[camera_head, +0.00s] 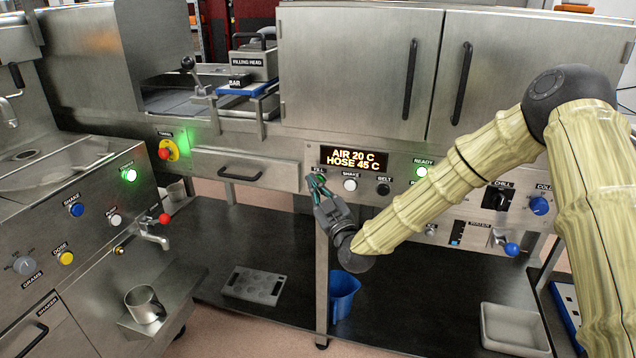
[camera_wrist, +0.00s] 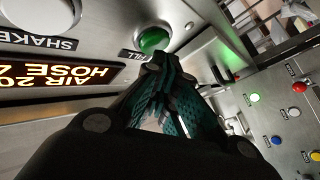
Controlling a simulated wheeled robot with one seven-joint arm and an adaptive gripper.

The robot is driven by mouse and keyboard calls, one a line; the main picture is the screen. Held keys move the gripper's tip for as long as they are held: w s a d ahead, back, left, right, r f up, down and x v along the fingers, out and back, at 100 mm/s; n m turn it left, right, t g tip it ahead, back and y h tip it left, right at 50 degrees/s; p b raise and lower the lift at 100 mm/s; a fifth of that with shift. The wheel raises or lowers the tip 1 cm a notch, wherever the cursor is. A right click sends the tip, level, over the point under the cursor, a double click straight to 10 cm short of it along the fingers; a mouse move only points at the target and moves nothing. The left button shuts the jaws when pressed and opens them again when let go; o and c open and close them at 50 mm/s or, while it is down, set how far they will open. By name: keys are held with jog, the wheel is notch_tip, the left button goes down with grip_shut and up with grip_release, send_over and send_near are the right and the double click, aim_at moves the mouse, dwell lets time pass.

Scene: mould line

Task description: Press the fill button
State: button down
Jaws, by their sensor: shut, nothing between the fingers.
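The fill button is a round green button (camera_wrist: 153,40) above the label FILL in the wrist view, which appears turned over. In the head view my gripper (camera_head: 316,180) covers it, just below the FILL label on the steel panel (camera_head: 300,150). My gripper is shut and empty, with its dark, green-padded fingertips (camera_wrist: 163,62) close in front of the button. I cannot tell whether the tips touch it. The orange display (camera_head: 354,158) reads AIR 20 C, HOSE 45 C.
The white SHAKE button (camera_head: 350,185) and a dark BELT button (camera_head: 383,189) sit to the right of my fingertips. A drawer handle (camera_head: 240,175) and a red stop button (camera_head: 165,153) lie left.

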jog(key=shift+w+d, duration=0.15)
jog(key=shift+w, duration=0.25)
dwell(0.6)
jog(key=shift+s, duration=0.15)
jog(key=shift+s+a, duration=0.25)
jog(key=shift+s, duration=0.4)
jog(key=s, duration=0.1)
jog(key=s+a, duration=0.1)
jog(key=s, duration=0.2)
jog(key=shift+s+a, duration=0.3)
jog(key=shift+s, duration=0.1)
dwell(0.4)
jog(key=shift+f, duration=0.15)
dwell(0.4)
